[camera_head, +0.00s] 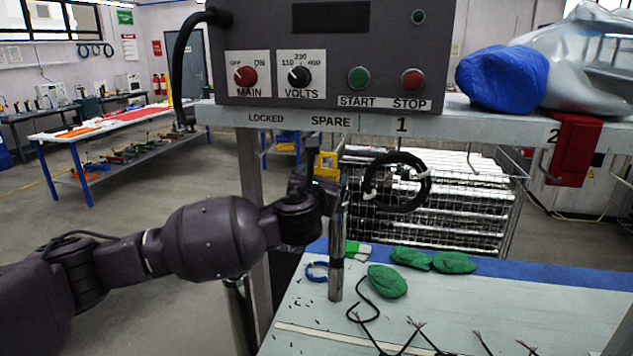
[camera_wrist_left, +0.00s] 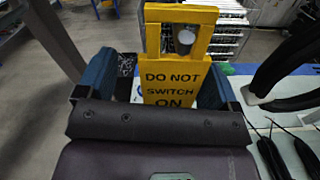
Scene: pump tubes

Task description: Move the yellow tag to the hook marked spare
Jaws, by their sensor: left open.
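The yellow tag (camera_head: 326,166) shows just below the SPARE label (camera_head: 331,121) in the head view, partly covered by my left gripper (camera_head: 313,168). In the left wrist view, the tag (camera_wrist_left: 178,82) is upright and reads "DO NOT SWITCH ON". A round grey end shows in the opening at its top; I cannot tell whether a hook carries it. My left gripper (camera_wrist_left: 160,88) is open, with a blue-padded finger on each side of the tag. The LOCKED label (camera_head: 266,118) is left of SPARE; its hook is not clearly visible. My right gripper is out of view.
A grey control box (camera_head: 333,50) stands on the shelf (camera_head: 480,122) above. A black cable coil (camera_head: 398,182) hangs to the right of the tag. Green cloths (camera_head: 387,281) and loose wires lie on the bench (camera_head: 500,310) below. A wire basket (camera_head: 480,205) stands behind.

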